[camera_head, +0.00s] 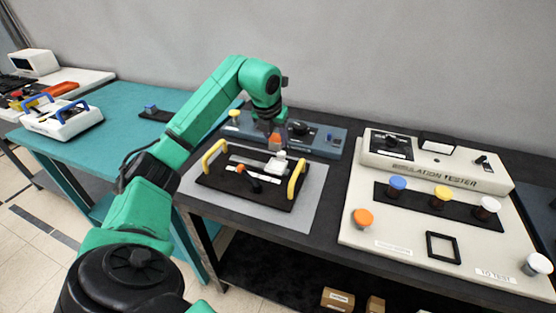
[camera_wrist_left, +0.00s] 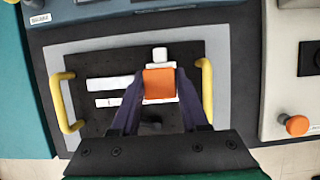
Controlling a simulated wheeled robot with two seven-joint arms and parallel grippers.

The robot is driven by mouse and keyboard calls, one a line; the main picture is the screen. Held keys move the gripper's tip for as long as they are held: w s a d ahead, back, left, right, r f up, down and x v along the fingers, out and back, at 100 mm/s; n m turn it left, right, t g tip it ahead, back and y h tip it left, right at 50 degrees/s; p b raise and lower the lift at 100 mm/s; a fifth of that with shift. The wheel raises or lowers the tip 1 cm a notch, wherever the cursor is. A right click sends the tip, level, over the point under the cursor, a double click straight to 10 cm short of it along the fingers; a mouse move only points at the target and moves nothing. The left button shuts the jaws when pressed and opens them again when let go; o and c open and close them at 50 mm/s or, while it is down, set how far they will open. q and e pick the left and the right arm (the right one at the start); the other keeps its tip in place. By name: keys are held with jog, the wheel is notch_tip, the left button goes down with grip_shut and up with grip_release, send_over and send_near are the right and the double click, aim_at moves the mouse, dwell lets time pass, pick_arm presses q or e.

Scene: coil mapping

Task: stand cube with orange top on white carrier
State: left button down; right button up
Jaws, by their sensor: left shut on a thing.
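The cube with the orange top (camera_wrist_left: 159,84) is between the fingers of my left gripper (camera_wrist_left: 160,98), which is shut on it. In the head view the orange top (camera_head: 275,138) shows below my left wrist, over the far right part of a black board with yellow handles (camera_head: 215,178). I cannot tell whether the cube touches the board. A white carrier with blue handles (camera_head: 68,124) stands on the teal table at the left. My right gripper is not in view.
The black board lies on a grey mat (camera_head: 312,195) and bears white pieces (camera_wrist_left: 110,83). A blue-grey device (camera_head: 326,142) stands behind it. A large simulation tester (camera_head: 395,222) with coloured knobs is to the right. The teal table (camera_head: 105,135) has free room.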

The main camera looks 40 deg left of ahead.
aim_at(275, 150)
pick_arm(q)
notch_tip(275, 150, down, 6)
jog(key=shift+f, duration=0.3)
jog(key=shift+c, duration=2.1)
grip_release()
jog(key=shift+r, duration=0.3)
jog(key=v, duration=1.2)
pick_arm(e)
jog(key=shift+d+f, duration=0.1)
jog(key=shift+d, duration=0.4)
pick_arm(q)
jog(key=shift+f, duration=0.15)
